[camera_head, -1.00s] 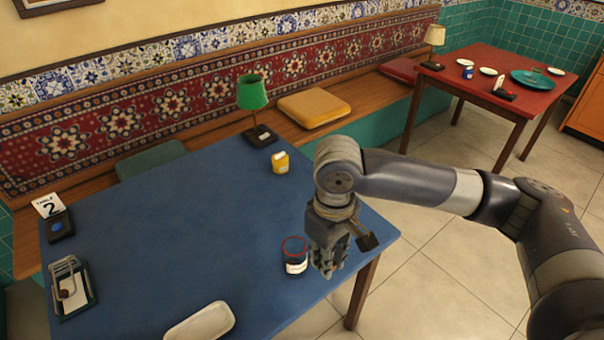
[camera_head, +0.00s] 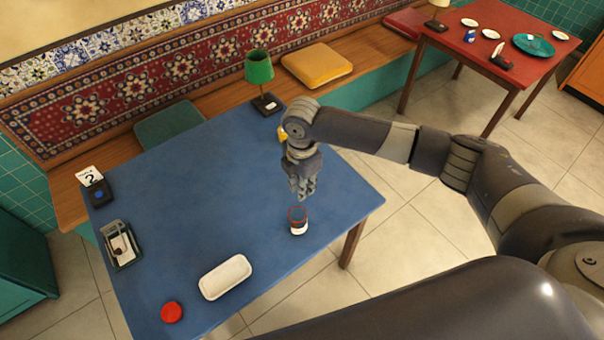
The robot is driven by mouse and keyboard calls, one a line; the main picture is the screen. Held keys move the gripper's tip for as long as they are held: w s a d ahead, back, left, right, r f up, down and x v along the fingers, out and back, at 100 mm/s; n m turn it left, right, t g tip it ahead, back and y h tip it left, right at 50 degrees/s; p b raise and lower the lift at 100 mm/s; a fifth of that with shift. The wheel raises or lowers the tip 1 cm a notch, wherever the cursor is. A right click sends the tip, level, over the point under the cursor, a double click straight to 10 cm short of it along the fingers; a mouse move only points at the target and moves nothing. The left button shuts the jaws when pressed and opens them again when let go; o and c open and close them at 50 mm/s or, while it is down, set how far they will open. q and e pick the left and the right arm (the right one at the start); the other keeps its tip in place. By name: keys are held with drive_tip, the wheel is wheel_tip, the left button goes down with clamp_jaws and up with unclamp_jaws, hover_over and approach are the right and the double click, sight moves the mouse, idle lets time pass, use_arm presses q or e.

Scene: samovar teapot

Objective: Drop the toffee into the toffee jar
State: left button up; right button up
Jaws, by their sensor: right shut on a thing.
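The toffee jar (camera_head: 298,221) is a small round jar with a red rim, a dark open top and a white label. It stands upright on the blue table (camera_head: 215,190) near its right edge. My right gripper (camera_head: 304,196) points down with its fingers closed, just above the jar in the picture and apart from it. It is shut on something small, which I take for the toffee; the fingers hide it. A round red lid (camera_head: 172,313) lies at the table's near edge. My left gripper is not in view.
A white oblong dish (camera_head: 226,277) lies at the near side. A green lamp (camera_head: 259,68), a yellow pot (camera_head: 282,134) partly behind my arm, a table number stand (camera_head: 95,186) and a napkin holder (camera_head: 121,246) stand around. The table's middle is clear.

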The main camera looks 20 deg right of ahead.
drive_tip(key=shift+f, duration=1)
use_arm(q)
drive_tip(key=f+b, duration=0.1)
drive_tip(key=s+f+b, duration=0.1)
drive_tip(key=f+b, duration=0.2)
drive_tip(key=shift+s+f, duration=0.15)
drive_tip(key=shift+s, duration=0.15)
use_arm(e)
wheel_tip(320, 180, down, 4)
drive_tip(key=shift+f, duration=0.1)
drive_tip(key=o, duration=0.8)
